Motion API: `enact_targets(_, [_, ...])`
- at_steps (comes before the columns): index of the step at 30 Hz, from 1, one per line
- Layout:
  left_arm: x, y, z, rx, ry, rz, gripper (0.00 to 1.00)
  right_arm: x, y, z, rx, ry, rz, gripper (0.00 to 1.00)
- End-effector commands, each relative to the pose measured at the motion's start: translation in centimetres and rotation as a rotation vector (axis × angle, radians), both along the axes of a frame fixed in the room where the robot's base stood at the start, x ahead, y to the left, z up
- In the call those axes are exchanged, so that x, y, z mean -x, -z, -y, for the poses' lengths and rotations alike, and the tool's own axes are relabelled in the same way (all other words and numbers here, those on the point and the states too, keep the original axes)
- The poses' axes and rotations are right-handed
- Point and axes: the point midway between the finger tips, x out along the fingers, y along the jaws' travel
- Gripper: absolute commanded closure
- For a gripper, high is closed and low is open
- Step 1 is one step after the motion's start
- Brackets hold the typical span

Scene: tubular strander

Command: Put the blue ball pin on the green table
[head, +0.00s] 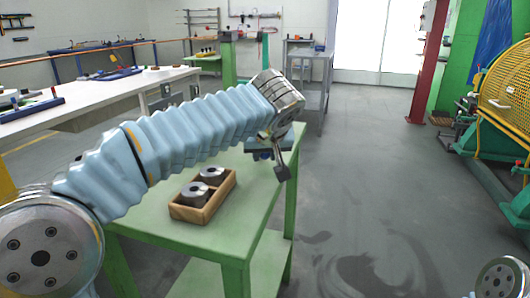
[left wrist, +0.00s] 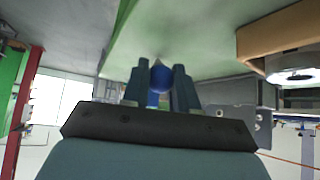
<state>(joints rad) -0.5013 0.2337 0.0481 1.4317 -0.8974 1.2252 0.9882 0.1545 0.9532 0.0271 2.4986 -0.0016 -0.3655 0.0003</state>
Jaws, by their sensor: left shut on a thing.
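The green table (head: 150,232) stands in front of me, and its top also fills the upper middle of the left wrist view (left wrist: 205,35). My left gripper (head: 266,155) is over the table's far right part, mostly hidden by its own wrist. In the left wrist view, its two dark fingers (left wrist: 160,88) are shut on the blue ball pin (left wrist: 160,76), with the pin's round blue part between them. The pin's tip points at the tabletop; I cannot tell whether it touches. My right gripper is not in view.
A grey metal table (head: 312,80) stands behind. A white workbench (head: 95,95) is at the left. A yellow-guarded green machine (head: 503,95) stands at the right. Open floor lies between.

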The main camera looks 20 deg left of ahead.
Motion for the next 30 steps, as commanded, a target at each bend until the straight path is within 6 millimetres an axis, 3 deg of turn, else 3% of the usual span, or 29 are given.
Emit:
enact_targets(5, [0.0,0.6,0.0,0.000,0.000,0.000,1.00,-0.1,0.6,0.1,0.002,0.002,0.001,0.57])
enact_targets(6, [0.0,0.6,0.0,-0.001,0.001,0.000,0.71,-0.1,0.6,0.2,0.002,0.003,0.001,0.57])
enact_targets(11, [0.0,0.4,0.0,-0.001,0.001,0.000,0.46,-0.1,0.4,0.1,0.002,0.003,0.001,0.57])
enact_targets(23, [0.1,-0.5,0.1,0.001,0.001,0.000,0.46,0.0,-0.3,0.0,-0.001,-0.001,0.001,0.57])
enact_targets(30, [3.3,-4.2,1.3,0.002,0.003,0.004,0.46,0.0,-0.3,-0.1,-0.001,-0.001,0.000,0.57])
